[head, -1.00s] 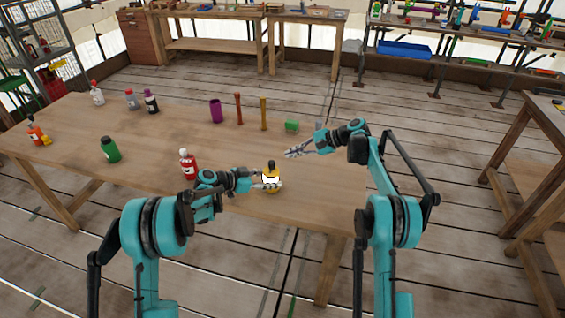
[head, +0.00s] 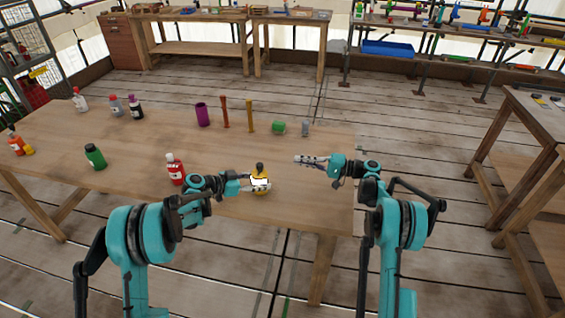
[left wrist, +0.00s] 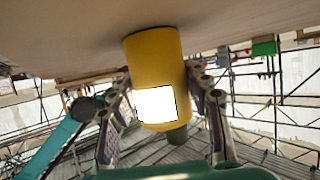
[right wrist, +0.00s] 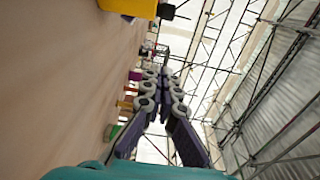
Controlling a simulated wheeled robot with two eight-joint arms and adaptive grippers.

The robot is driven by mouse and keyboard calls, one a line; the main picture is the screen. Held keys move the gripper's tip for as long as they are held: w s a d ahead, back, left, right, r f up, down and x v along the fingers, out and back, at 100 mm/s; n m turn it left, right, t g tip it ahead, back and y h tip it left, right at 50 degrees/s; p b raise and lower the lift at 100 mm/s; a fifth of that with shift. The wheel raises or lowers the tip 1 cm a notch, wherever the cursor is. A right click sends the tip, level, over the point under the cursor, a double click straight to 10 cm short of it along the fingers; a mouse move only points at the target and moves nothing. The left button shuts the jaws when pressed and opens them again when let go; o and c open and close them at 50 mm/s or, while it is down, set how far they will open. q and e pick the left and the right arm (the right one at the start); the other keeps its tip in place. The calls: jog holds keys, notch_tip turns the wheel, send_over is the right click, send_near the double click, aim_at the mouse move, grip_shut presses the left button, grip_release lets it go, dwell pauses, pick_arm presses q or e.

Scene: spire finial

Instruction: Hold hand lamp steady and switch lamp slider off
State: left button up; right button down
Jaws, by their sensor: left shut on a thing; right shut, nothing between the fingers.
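The hand lamp appears to be the yellow upright body (head: 261,187) with a bright white square panel and a dark top, near the table's front edge. My left gripper (head: 251,184) is shut on it from the left. In the left wrist view the yellow lamp (left wrist: 155,60) sits between the two fingers, upside down in the picture. My right gripper (head: 297,160) is shut and empty, to the right of the lamp and apart from it. In the right wrist view its fingertips (right wrist: 164,73) meet, and the lamp (right wrist: 130,6) is at the top edge. I cannot clearly make out the slider.
A red bottle (head: 175,170) stands left of the lamp, and a green bottle (head: 95,156) farther left.

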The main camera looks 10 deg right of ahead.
aim_at(260, 167)
jog(key=a, duration=1.1)
jog(key=s, duration=0.1)
jog(key=s+a, duration=0.1)
jog(key=shift+s, duration=0.3)
